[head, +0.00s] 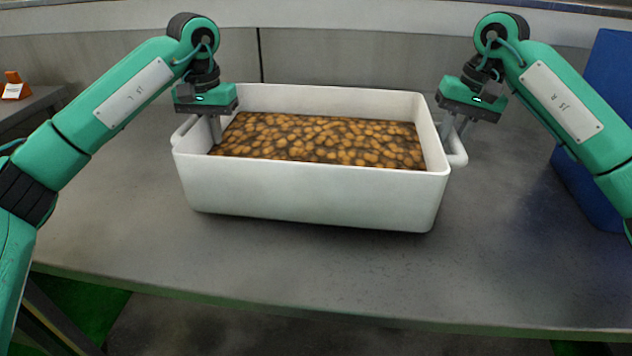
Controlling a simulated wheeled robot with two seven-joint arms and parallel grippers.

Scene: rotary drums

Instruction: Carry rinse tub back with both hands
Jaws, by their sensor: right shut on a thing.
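The white rinse tub (310,192) sits on the grey table, filled with many small brown-orange round pieces (320,140) in dark liquid. It has a bar handle at each end. My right gripper (457,132) points down and is shut on the tub's right handle (458,156). My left gripper (212,132) points down at the tub's left end, near the left handle (181,132). A finger shows against the inside of the left wall; whether its jaws are closed on the tub is unclear.
The grey table (300,262) is bare in front of the tub. A blue object (600,110) stands at the right edge, behind my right arm. A small orange and white item (15,88) sits on a surface at the far left. A grey wall (340,62) runs behind.

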